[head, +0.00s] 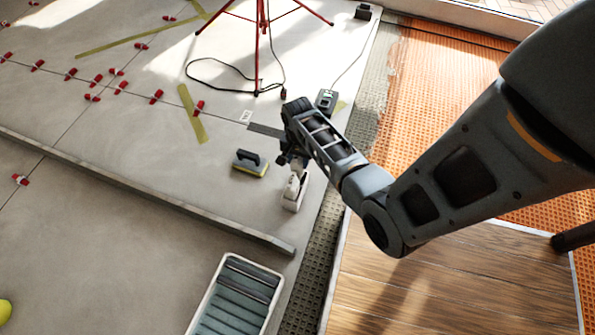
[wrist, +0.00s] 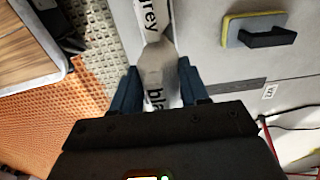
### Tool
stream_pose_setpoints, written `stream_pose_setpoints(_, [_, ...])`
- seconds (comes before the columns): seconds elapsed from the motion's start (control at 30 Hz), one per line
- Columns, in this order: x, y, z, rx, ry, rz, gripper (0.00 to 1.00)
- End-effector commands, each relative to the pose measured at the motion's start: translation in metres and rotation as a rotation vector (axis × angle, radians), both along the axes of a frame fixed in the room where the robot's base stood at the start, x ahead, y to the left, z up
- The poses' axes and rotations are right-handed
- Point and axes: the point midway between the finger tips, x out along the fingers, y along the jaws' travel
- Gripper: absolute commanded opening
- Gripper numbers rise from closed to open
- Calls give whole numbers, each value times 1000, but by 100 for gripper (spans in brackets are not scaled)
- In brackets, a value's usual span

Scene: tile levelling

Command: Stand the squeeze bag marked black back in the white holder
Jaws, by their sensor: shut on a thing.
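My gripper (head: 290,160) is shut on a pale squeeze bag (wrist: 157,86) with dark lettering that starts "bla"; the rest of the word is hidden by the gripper. In the wrist view the bag lies between the two blue fingers. A second pale bag marked grey (wrist: 155,16) shows just beyond it, at the top edge. In the head view the white holder (head: 292,201) stands on the tiles just below my gripper, with a pale bag in or over it. I cannot tell whether the held bag touches the holder.
A grey float with a yellow sponge base (head: 250,164) lies left of the holder. A white tub (head: 229,262) stands in front, beyond a raised tile edge. A red tripod (head: 262,20), a black cable and a small device (head: 326,99) are behind. Tiles between float and tub are clear.

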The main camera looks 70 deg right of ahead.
Motion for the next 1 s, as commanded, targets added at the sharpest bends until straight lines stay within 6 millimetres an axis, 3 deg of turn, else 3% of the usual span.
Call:
stream_pose_setpoints(0.27, [0, -1, -21, 0, -1, 0, 20])
stream_pose_setpoints(0.5, [1, -1, -55, 0, -1, 0, 20])
stream_pose_setpoints(0.9, [1, 0, -59, -1, -1, 1, 20])
stream_pose_setpoints(0.93, [0, 0, -60, 0, -1, 1, 45])
stream_pose_setpoints(1.0, [0, 0, -59, 0, -1, 1, 52])
